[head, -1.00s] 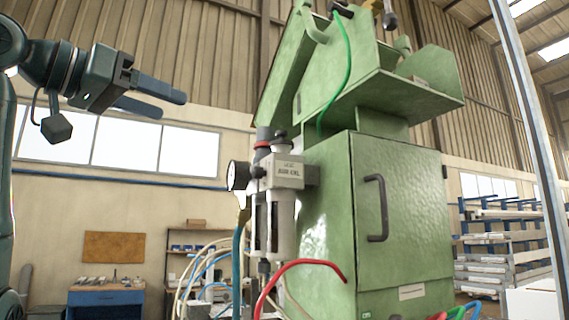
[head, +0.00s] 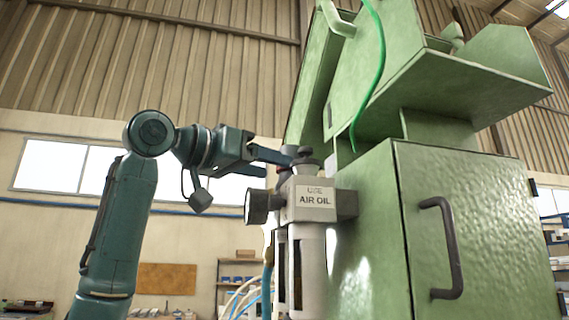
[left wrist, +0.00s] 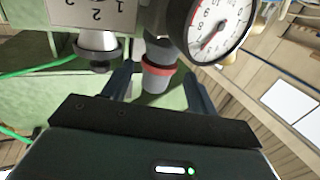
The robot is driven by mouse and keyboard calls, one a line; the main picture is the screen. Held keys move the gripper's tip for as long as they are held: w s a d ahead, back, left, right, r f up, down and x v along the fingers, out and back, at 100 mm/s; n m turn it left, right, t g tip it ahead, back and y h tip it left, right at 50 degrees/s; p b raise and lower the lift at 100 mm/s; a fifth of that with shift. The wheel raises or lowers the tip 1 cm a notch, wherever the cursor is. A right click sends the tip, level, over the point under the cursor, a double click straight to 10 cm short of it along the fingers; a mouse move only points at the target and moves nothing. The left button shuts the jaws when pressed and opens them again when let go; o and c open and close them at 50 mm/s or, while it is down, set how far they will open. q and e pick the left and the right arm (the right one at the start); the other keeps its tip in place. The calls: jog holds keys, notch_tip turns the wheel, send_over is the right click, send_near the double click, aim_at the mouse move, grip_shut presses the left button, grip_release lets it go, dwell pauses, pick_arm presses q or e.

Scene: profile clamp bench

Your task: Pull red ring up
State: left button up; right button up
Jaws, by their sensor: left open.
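The red ring (left wrist: 162,64) circles a grey knob (left wrist: 160,80) on the air unit (head: 308,200), which is mounted on the green cabinet's left side. In the left wrist view the ring shows between my two fingers, with a gap on each side. In the head view the ring is mostly hidden behind my fingers and the unit. My left gripper (head: 279,164) is open, its fingertips at the top of the air unit. It also shows in the left wrist view (left wrist: 158,73), with nothing gripped. My right gripper is not in view.
A round pressure gauge (left wrist: 220,24) sits close beside the ring. A second dark knob (head: 304,153) tops the unit. The green cabinet (head: 370,230) blocks the right side, with a green hose (head: 381,60) above. The space left of the unit is open.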

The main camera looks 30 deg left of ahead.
aim_at(279, 169)
pick_arm(q)
jog(key=shift+p+x, duration=0.4)
jog(key=shift+x, duration=1.8)
